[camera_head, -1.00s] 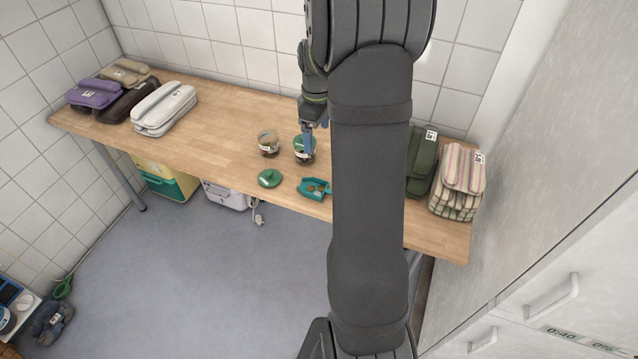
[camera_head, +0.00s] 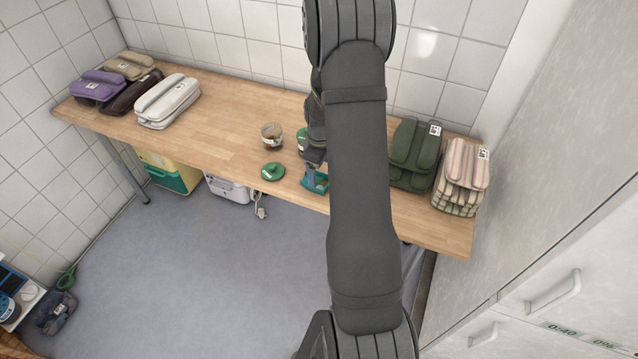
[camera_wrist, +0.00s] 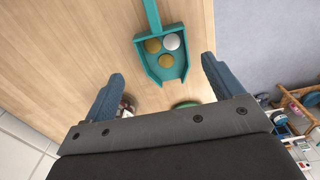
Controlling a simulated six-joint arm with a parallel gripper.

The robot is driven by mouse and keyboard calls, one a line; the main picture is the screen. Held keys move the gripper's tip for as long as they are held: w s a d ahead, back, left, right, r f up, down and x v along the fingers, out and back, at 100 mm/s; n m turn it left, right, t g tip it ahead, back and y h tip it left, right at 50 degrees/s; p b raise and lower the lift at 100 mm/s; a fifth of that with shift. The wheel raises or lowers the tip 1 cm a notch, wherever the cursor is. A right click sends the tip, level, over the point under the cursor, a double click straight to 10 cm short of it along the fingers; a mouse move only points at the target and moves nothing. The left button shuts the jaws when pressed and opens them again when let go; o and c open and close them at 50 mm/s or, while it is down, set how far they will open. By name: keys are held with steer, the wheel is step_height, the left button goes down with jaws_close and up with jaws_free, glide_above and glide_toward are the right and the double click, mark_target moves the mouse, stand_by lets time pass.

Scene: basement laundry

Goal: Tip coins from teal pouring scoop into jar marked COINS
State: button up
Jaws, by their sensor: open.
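The teal scoop (camera_head: 321,186) lies on the wooden table near its front edge. In the wrist view the scoop (camera_wrist: 150,67) holds two gold coins and one silver coin; its handle runs out of the top of the picture. My gripper (camera_wrist: 163,68) is open above the scoop, fingers apart, with nothing between them. In the head view my gripper (camera_head: 314,168) is partly hidden by my arm. An open glass jar (camera_head: 271,138) with brownish contents stands to the left. A green-lidded jar (camera_head: 302,141) stands beside my gripper, partly hidden. I cannot read any jar label.
A loose green lid (camera_head: 272,171) lies on the table left of the scoop. Folded textile bundles sit at the far left, and a dark green bundle (camera_head: 413,152) and a striped stack (camera_head: 463,178) at the right. The left middle of the table is clear.

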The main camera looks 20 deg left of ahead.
steer(key=f, duration=0.4)
steer(key=shift+s+f, duration=0.1)
steer(key=shift+s, duration=0.15)
steer(key=shift+c, duration=0.4)
steer(key=c, duration=1)
